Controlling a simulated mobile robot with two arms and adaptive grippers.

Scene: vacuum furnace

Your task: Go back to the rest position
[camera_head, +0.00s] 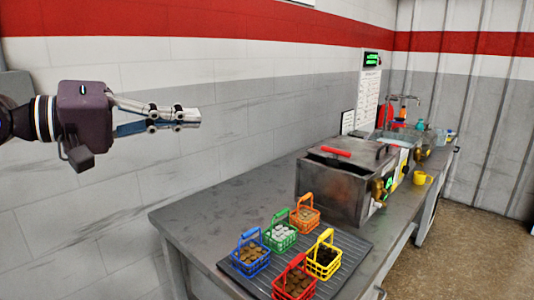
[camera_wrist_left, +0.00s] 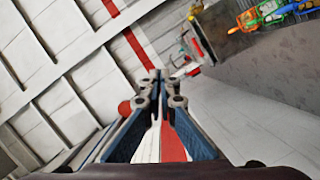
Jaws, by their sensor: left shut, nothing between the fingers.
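My left gripper (camera_head: 196,117) comes in from the left in the head view. It is raised in front of the wall, above and to the left of the bench, with its fingers pointing right. It is shut and empty. In the left wrist view its fingertips (camera_wrist_left: 160,78) meet, with nothing between them. My right gripper is not in view.
A grey bench (camera_head: 190,215) runs along the wall. A dark ribbed mat (camera_head: 345,255) holds blue (camera_head: 250,256), green (camera_head: 280,235), orange (camera_head: 306,214), red (camera_head: 293,280) and yellow (camera_head: 322,256) baskets. A metal furnace box (camera_head: 325,190) stands behind them. Air around the gripper is clear.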

